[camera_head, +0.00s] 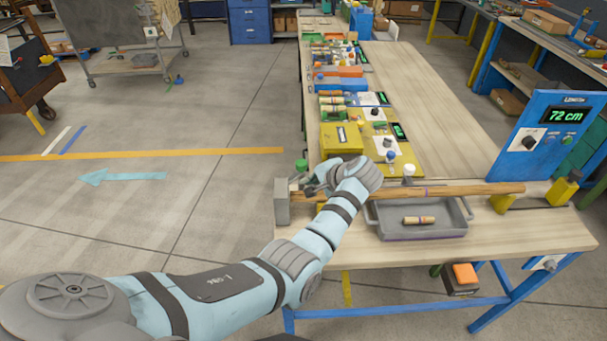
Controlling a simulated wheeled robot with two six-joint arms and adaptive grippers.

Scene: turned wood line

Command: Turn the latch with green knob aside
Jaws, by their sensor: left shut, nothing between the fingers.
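The green knob (301,165) stands upright near the left edge of the workbench, just behind the left end of a long wooden rod. The latch arm under it is mostly hidden by my gripper. My left gripper (309,188) is shut and empty, pointing left, just in front of and slightly right of the green knob. I cannot tell whether it touches the latch. My left wrist covers part of the rod (455,191). A white knob (409,169) stands farther right behind the rod. My right gripper is out of view.
A grey block (282,203) stands at the rod's left end. A grey tray (385,225) holding a short wooden piece (419,220) lies in front of the rod. A yellow box (341,138) is behind. A blue panel (545,140) reading 72 cm stands right. The bench's back right is clear.

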